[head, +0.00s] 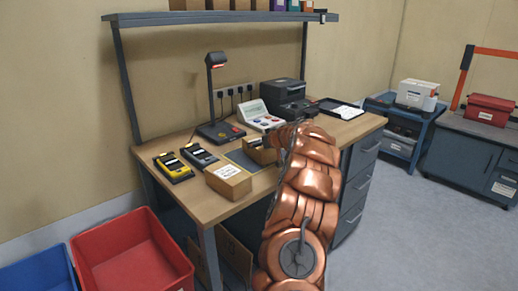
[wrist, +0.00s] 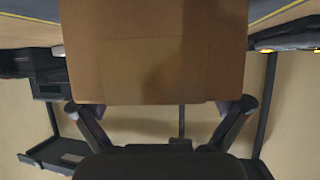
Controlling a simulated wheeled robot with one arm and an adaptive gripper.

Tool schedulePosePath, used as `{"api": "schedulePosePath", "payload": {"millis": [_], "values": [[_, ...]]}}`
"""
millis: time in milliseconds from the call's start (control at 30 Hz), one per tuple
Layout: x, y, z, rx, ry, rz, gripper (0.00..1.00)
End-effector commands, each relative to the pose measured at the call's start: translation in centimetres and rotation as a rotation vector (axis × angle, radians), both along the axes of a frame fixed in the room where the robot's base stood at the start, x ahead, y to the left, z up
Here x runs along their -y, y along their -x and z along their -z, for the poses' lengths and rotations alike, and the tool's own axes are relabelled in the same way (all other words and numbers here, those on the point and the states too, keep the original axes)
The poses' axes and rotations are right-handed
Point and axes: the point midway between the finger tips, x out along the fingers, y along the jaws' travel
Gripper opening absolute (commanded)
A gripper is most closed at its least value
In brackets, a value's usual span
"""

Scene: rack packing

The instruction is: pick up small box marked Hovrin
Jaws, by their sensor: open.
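A cardboard box (wrist: 160,50) fills the upper middle of the wrist view, close to the camera, with no readable mark on the face I see. My gripper (wrist: 165,108) is open, its fingers spread at the two sides of that box's near edge. I cannot tell whether they touch it. In the head view, a small box (head: 229,183) with a white label stands on the table front. Another small box (head: 260,153) stands behind it, partly hidden by my arm. I cannot read the name Hovrin on either. My gripper is mostly hidden behind my arm there.
Two handheld devices, yellow (head: 173,167) and grey (head: 199,155), lie on the wooden table (head: 150,147) at left. A lamp-like scanner (head: 219,105), a keypad device (head: 258,115) and a printer (head: 288,98) stand behind. A red bin (head: 130,255) is on the floor.

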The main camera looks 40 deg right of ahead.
Motion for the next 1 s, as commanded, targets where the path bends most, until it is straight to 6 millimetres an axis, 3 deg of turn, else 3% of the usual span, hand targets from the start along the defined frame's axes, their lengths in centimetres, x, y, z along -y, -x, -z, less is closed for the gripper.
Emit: {"api": "schedulePosePath", "payload": {"millis": [467, 1000], "values": [[0.21, -1.09, 0.48, 0.002, 0.002, -0.001, 1.0], [0.2, -1.06, 0.5, 0.001, 0.002, -0.001, 0.46]]}}
